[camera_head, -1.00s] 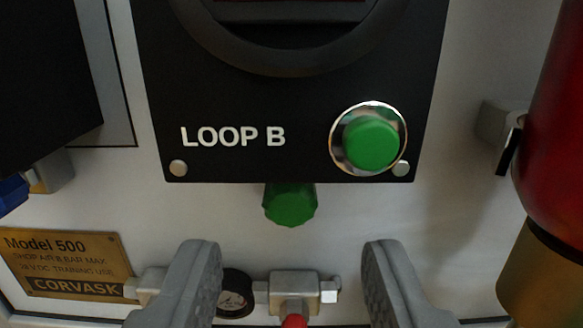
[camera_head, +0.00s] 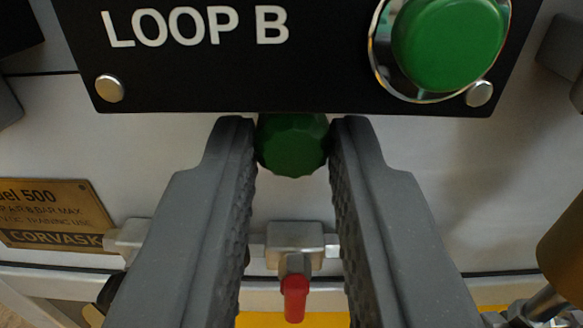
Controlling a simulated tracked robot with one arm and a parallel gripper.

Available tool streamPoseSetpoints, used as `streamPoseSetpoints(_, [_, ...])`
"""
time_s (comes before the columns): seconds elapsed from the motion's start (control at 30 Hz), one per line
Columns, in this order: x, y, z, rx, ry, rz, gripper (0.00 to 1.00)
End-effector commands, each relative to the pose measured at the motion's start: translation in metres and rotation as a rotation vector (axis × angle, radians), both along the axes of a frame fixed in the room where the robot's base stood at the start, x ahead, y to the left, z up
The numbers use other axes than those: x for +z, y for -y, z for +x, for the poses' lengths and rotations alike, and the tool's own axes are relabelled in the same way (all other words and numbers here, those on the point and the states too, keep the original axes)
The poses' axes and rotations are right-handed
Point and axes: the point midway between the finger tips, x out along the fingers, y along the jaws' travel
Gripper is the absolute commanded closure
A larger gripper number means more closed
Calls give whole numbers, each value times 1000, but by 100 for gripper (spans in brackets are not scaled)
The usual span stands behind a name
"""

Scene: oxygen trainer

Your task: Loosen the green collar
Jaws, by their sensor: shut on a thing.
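The green collar (camera_head: 292,148) is a dark green faceted knob that sticks out just under the lower edge of the black LOOP B panel (camera_head: 300,75). Its upper part is hidden by the panel edge. My gripper (camera_head: 292,140) is shut on the collar, with one grey fingertip against its left side and one against its right side. The fingers reach up from the bottom of the picture.
A green push button (camera_head: 450,42) with a chrome ring is on the panel, up and right of my gripper. Below the collar is a metal valve (camera_head: 296,238) with a red handle (camera_head: 295,298), between my fingers. A brass plate (camera_head: 55,215) is at the left.

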Motion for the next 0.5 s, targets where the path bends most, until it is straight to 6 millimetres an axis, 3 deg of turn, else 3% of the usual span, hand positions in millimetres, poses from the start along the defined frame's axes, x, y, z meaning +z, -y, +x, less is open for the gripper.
streamPoseSetpoints(0.5, [0,1,-1,1,-23,-249,100])
